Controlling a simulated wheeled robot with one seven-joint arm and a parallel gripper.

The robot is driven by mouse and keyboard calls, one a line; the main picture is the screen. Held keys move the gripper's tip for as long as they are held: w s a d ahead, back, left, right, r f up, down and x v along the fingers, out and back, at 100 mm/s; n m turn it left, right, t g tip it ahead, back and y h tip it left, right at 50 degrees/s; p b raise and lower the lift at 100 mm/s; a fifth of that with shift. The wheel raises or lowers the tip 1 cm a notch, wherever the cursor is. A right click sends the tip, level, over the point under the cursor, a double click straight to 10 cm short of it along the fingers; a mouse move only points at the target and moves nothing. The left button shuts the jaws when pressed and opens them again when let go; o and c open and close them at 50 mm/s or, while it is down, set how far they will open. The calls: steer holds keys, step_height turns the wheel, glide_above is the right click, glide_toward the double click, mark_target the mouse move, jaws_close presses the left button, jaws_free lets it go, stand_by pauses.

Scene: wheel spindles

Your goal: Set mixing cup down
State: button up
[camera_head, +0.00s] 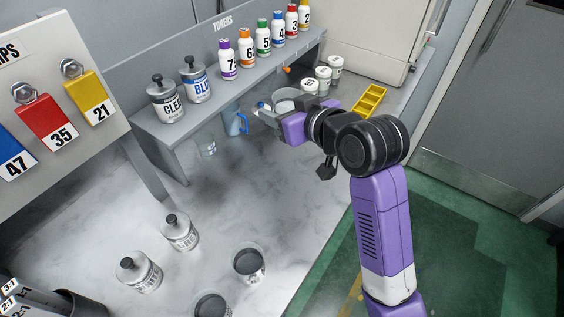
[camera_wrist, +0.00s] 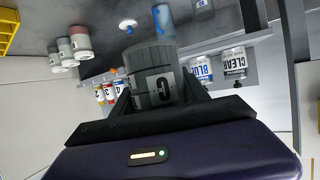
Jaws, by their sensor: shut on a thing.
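My gripper (camera_head: 268,114) is over the far part of the marble-look worktop (camera_head: 215,205), close to the shelf. It is shut on a grey mixing cup (camera_wrist: 153,72), which sits between the two fingers in the wrist view, where the scene appears upside down. In the head view the cup (camera_head: 292,95) is partly hidden behind the gripper. I cannot tell whether its base touches the worktop.
A shelf (camera_head: 160,135) carries toner bottles (camera_head: 247,52) and the CLEAR (camera_head: 166,103) and BLUE cans (camera_head: 196,84). White tubs (camera_head: 323,78) and a yellow tray (camera_head: 369,101) are nearby. The worktop's middle is clear.

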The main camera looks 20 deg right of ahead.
step_height(320, 180, down, 18)
steer(key=shift+r, duration=0.15)
stand_by(0.3)
steer(key=o, duration=1.6)
steer(key=shift+f, duration=0.2)
steer(key=shift+c, duration=0.2)
steer(key=shift+r, duration=0.1)
steer(key=shift+s+r, duration=0.15)
steer(key=b+v, duration=0.1)
steer(key=v, duration=1)
steer(key=shift+s+d+r, duration=0.1)
steer(key=shift+s+d, duration=0.05)
steer(key=shift+s, duration=0.25)
